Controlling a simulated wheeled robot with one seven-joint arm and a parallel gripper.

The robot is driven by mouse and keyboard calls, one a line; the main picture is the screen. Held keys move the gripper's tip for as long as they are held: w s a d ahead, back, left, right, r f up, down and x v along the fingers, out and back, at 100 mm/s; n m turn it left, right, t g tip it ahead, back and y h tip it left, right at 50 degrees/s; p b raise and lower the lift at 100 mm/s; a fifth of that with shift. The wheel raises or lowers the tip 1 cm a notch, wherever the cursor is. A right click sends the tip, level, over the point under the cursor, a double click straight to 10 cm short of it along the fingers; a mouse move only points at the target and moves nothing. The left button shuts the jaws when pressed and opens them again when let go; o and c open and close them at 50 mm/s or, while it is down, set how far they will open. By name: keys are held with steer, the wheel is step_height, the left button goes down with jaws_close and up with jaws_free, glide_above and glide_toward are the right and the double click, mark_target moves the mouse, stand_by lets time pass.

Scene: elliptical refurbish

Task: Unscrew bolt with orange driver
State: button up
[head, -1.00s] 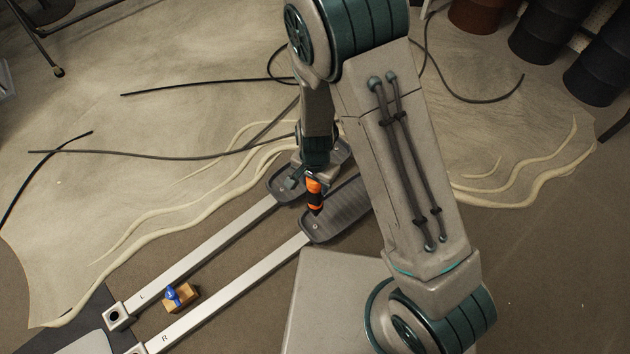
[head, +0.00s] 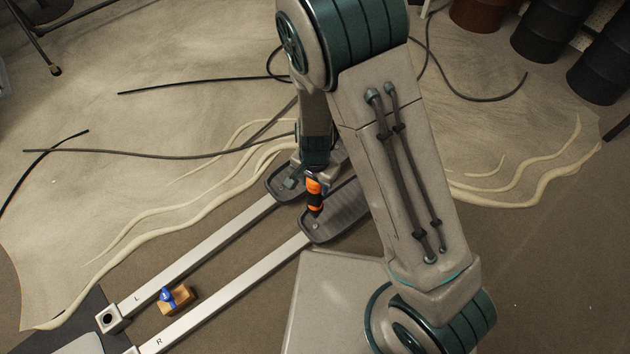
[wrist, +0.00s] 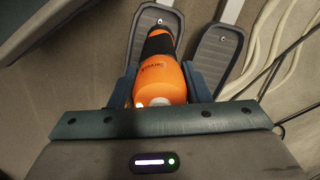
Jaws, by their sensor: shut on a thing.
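The orange driver (head: 314,192), with a black front end, is in my gripper (head: 314,176). In the wrist view the orange driver (wrist: 160,80) sits between the two fingers of my gripper (wrist: 160,88), its black end pointing away toward a grey pedal. A small bright bolt (wrist: 160,21) shows on that pedal (wrist: 140,45), just beyond the driver's front end. In the head view the driver stands roughly upright over the R-side pedal (head: 335,215). Whether its tip touches the bolt, I cannot tell.
The other pedal (head: 285,185) lies beside it, on the bar marked L (head: 200,250). The R bar (head: 230,280) runs parallel. A small wooden block with a blue object (head: 175,298) lies between the bars. Dark cables (head: 190,155) cross the pale mat. Dark bins (head: 545,30) stand at the back right.

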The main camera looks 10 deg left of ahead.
steer(key=shift+f+b, duration=2.2)
steer(key=shift+f, duration=0.8)
steer(key=shift+r, duration=0.2)
steer(key=shift+r+p, duration=4.35)
